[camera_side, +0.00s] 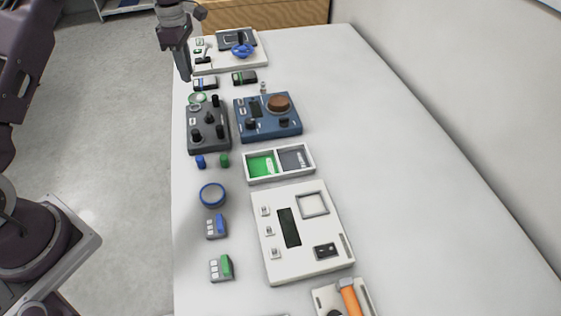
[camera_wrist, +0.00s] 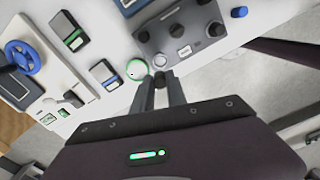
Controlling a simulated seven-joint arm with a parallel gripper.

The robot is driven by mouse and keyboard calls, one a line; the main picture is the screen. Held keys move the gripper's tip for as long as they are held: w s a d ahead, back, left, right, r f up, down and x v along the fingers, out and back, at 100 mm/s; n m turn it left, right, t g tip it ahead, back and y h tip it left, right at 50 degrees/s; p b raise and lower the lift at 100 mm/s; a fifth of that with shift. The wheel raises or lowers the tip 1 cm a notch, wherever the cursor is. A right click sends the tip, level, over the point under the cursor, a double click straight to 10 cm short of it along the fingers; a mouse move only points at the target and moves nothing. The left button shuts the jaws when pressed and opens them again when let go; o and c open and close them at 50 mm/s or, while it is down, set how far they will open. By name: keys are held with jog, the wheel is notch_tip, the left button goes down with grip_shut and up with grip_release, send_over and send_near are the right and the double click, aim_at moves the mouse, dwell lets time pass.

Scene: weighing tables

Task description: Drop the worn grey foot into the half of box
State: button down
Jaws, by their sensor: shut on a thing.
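A white box (camera_side: 279,180) with two halves stands mid-table in the side view. Its left half is green inside (camera_side: 259,165) and its right half is dark grey (camera_side: 293,158), each with a pale marking. My gripper (camera_side: 185,76) is at the table's far left edge, well behind the box. In the wrist view my gripper (camera_wrist: 161,80) has its fingers close together. A small pale round piece (camera_wrist: 159,61) shows at the fingertips and seems to be the grey foot; its wear cannot be made out. The foot cannot be made out in the side view.
A green-rimmed dish (camera_wrist: 137,69) lies beside the fingertips. A dark grey knobbed unit (camera_side: 207,142) and a blue unit (camera_side: 268,125) stand between my gripper and the box. A blue-rimmed dish (camera_side: 212,195) and white scale (camera_side: 300,235) are nearer. The table's right side is clear.

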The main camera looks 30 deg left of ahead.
jog(key=w+d+f, duration=0.1)
jog(key=d, duration=0.5)
jog(key=d+f, duration=0.1)
jog(key=d, duration=0.5)
jog(key=w+d+f, duration=0.1)
jog(key=d, duration=0.5)
jog(key=shift+w, duration=0.35)
jog(key=s+d+f, duration=0.2)
jog(key=s+d, duration=0.1)
jog(key=d, duration=1.5)
jog(key=f, duration=0.6)
jog(key=shift+s+f, duration=0.2)
jog(key=c, duration=1.3)
grip_release()
jog(key=shift+o, duration=0.2)
